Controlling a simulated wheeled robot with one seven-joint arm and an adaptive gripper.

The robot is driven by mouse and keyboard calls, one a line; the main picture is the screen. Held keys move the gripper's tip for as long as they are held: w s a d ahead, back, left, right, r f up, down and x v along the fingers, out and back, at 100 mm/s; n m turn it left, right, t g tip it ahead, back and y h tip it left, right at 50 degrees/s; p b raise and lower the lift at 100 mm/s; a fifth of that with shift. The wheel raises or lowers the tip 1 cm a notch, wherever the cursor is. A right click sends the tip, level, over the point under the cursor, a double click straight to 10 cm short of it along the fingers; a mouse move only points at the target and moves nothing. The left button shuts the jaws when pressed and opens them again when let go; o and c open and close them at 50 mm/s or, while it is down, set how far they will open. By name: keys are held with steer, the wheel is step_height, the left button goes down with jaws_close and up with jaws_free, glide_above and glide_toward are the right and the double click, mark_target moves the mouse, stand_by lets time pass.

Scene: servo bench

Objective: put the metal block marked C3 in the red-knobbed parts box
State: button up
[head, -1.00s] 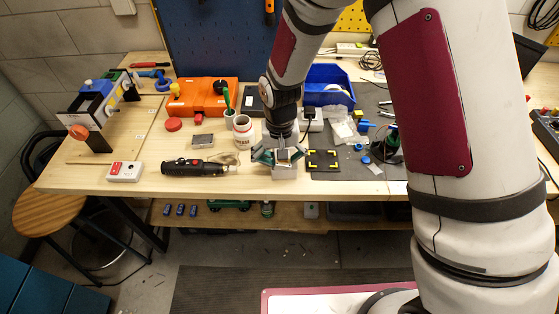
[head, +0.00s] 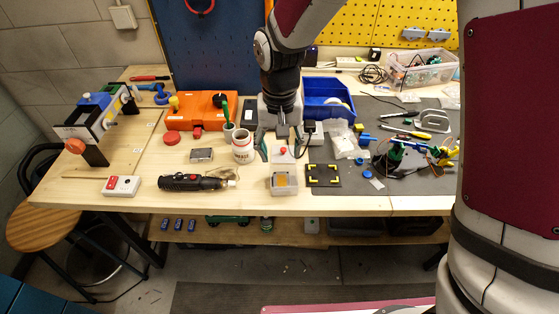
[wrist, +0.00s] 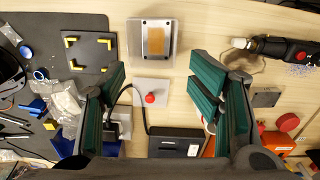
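An open-topped grey box (head: 284,191) with a tan patch inside stands near the bench's front edge; it also shows in the wrist view (wrist: 174,40). Just behind it lies a pale square plate with a red knob (head: 283,151), which looks like its lid and also shows in the wrist view (wrist: 150,99). My gripper (head: 283,152) is open, its fingers apart on either side of the knobbed plate, holding nothing. No C3 marking is readable.
A white mug (head: 242,147) stands between the metal block and the gripper. A black tool (head: 190,183) lies in front of the block. A black pad with yellow corners (head: 323,175) lies right of the grey box. A blue bin (head: 327,97) and an orange case (head: 205,108) stand behind.

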steer(key=s+d+r+t, duration=0.1)
steer(key=s+d+r, duration=0.2)
steer(key=d+r, duration=0.4)
steer(key=s+d+r+t, duration=0.2)
steer(key=s+d+r, duration=0.2)
steer(key=r, duration=0.5)
steer(key=s+d+r+t, duration=0.1)
steer(key=s+d+r, duration=0.1)
steer(key=s, duration=0.4)
steer(key=s+d+r+t, duration=0.1)
steer(key=s+d+r, duration=0.2)
steer(key=s+d, duration=0.2)
steer(key=shift+s+m, duration=0.3)
steer(key=shift+s, duration=0.2)
